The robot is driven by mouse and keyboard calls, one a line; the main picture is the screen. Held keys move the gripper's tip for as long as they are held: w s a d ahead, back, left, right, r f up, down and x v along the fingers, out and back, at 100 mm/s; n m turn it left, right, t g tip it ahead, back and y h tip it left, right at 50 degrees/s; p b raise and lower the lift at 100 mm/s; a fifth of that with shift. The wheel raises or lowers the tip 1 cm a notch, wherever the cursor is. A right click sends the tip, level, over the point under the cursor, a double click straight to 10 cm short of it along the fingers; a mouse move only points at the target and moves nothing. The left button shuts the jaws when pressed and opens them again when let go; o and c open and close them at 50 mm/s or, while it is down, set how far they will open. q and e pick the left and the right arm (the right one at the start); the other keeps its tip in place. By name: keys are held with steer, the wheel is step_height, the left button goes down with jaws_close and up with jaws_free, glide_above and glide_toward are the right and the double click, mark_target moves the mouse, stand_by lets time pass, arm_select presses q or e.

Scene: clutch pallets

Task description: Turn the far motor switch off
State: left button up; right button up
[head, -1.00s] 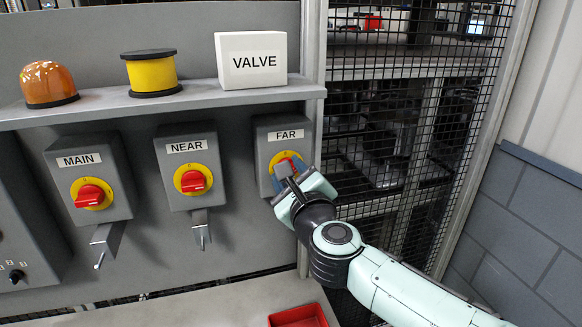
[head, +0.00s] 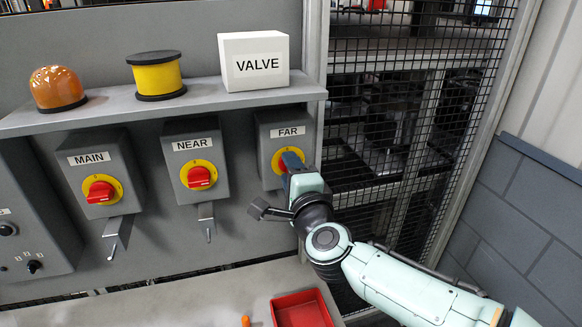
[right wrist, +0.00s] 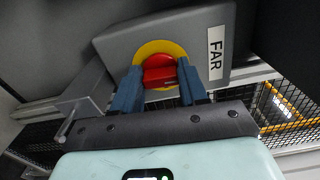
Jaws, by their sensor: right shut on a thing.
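The far motor switch (head: 272,137) is a grey box labelled FAR at the right end of the panel, with a red knob (head: 291,160) on a yellow disc. My right gripper (head: 290,172) is at this knob and hides part of it in the head view. In the right wrist view, the blue fingers (right wrist: 158,88) are on either side of the red knob (right wrist: 159,70), shut on it. The FAR label (right wrist: 216,53) reads sideways there. The exact knob angle is hard to tell in the head view. My left gripper is not in view.
Left of it are the NEAR switch (head: 199,177) and MAIN switch (head: 101,190), with metal tabs below. The shelf above holds an orange dome (head: 57,88), a yellow spool (head: 156,75) and a VALVE box (head: 254,62). A red tray (head: 303,310) lies below; wire mesh (head: 420,120) stands right.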

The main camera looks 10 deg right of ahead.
steer(key=shift+d+r+n, duration=0.1)
steer(key=shift+n, duration=0.4)
steer(key=o, duration=1.1)
steer(key=shift+w, duration=0.1)
steer(key=shift+c, duration=0.2)
steer(key=s+b, duration=0.1)
steer(key=s, duration=1.2)
steer(key=shift+s+d, duration=0.2)
